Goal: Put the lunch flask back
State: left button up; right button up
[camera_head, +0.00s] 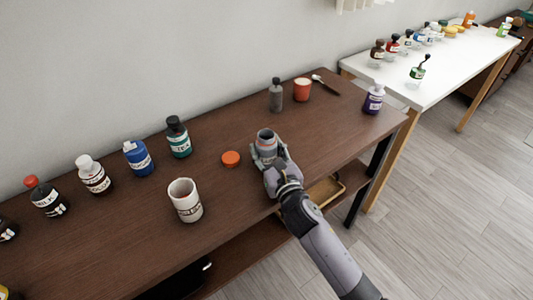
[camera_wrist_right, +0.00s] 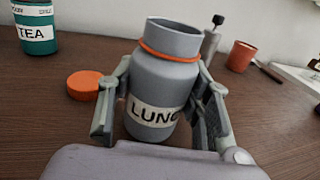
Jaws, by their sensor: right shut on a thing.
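The lunch flask (camera_head: 266,137) is a grey, open-topped jar with an orange ring at its neck. In the right wrist view the flask (camera_wrist_right: 160,85) shows a white label reading "LUNC", partly covered by a finger. My right gripper (camera_head: 268,158) is shut on the flask's body, one finger on each side. The flask is near upright over the brown table; I cannot tell if its base touches the wood. An orange lid (camera_head: 231,158) lies on the table left of the flask, apart from it; it also shows in the wrist view (camera_wrist_right: 84,84). My left gripper is not in view.
A white mug (camera_head: 185,202) stands left of the flask. Labelled bottles, including a green tea bottle (camera_head: 178,138), line the back left. A grey bottle (camera_head: 275,97), red cup (camera_head: 302,90) and purple bottle (camera_head: 373,100) stand right. A white table (camera_head: 430,85) adjoins.

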jog(key=shift+f, duration=0.25)
jog(key=shift+f, duration=0.15)
jog(key=o, duration=1.2)
jog(key=shift+o, duration=0.2)
jog(key=shift+s, duration=0.2)
jog(key=v, duration=1.1)
jog(key=shift+s+d, duration=0.2)
jog(key=shift+s, duration=0.1)
